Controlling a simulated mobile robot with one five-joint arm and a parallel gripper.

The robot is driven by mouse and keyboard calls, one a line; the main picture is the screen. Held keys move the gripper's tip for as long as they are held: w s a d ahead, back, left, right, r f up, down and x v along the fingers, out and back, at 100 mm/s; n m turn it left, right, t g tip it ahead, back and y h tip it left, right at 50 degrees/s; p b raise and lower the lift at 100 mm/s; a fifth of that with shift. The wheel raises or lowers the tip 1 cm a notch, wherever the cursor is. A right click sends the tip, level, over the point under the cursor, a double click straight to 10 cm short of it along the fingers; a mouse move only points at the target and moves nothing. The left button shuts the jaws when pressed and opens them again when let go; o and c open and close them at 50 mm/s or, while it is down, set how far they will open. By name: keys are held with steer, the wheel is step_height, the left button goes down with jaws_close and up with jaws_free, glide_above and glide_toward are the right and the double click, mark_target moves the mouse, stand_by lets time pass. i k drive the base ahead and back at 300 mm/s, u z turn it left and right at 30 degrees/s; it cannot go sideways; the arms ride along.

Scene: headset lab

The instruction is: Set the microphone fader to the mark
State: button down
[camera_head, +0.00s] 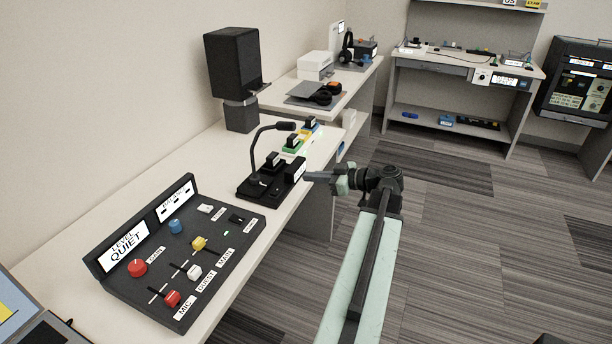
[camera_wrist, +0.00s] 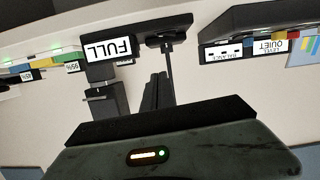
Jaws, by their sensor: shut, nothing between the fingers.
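The dark mixer panel (camera_head: 215,262) lies on the desk at lower left in the head view. Its microphone fader is the red cap (camera_head: 172,298) at the near end, beside the MIC label (camera_head: 185,312). The fader's mark is too small to make out surely. The screen (camera_head: 127,246) reads LEVEL QUIET; it also shows upside down in the wrist view (camera_wrist: 270,46). My gripper (camera_head: 310,177) is shut and empty, at the desk's right edge beside the black microphone stand, well away from the fader. The wrist view shows its dark fingers (camera_wrist: 158,92).
A black speaker (camera_head: 236,62) stands behind. Open floor lies right.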

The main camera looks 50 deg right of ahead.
mark_target(173, 297)
steer(key=k, duration=1)
